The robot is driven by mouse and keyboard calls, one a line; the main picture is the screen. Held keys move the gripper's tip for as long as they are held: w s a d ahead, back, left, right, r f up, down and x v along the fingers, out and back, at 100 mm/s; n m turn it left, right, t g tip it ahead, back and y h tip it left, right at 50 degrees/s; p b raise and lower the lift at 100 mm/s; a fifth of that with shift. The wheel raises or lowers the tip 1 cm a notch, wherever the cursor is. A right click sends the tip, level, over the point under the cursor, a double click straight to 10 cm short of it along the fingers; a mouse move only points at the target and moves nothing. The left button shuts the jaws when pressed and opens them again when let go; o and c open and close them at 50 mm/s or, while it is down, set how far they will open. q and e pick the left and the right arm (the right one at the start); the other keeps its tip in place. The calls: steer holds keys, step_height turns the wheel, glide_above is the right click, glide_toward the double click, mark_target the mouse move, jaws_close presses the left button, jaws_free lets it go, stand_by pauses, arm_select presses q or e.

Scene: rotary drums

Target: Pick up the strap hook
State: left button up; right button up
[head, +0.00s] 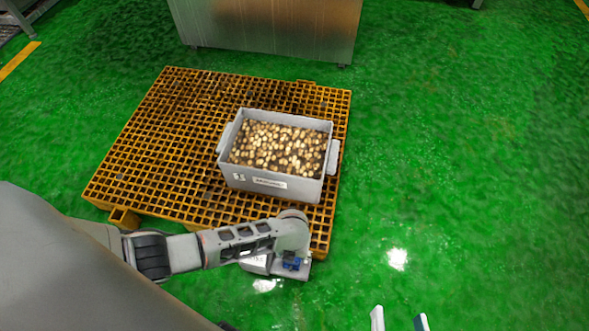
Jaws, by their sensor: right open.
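I cannot make out a strap hook in the head view. My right gripper (399,319) shows only as two fingertips at the bottom edge, spread apart with bare green floor between them; it is open and empty. My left arm comes in from the left and crosses the front of the pallet. Its end, with a blue part, is over the pallet's front right corner. The fingers of my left gripper (289,262) cannot be made out.
A grey crate (240,182) full of small round tan pieces stands on a yellow grid pallet (165,140). A metal cabinet (270,25) stands behind it. The green floor (470,170) is clear on the right.

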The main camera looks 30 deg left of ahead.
arm_select(q)
steer(key=b, duration=0.2)
glide_above(296, 266)
steer(key=a, duration=0.2)
steer(key=f, duration=0.4)
steer(key=shift+s+d+f, duration=0.1)
steer(key=shift+s, duration=0.1)
steer(key=shift+w+f, duration=0.15)
steer(key=shift+w+r, duration=0.2)
steer(key=shift+w, duration=0.1)
steer(key=c, duration=1.3)
arm_select(e)
steer(key=a+m, duration=0.2)
steer(key=s+a+m, duration=0.1)
steer(key=shift+a+f+y, duration=0.15)
steer(key=shift+f+y, duration=0.15)
steer(key=shift+f, duration=0.1)
arm_select(q)
steer(key=shift+c, duration=0.2)
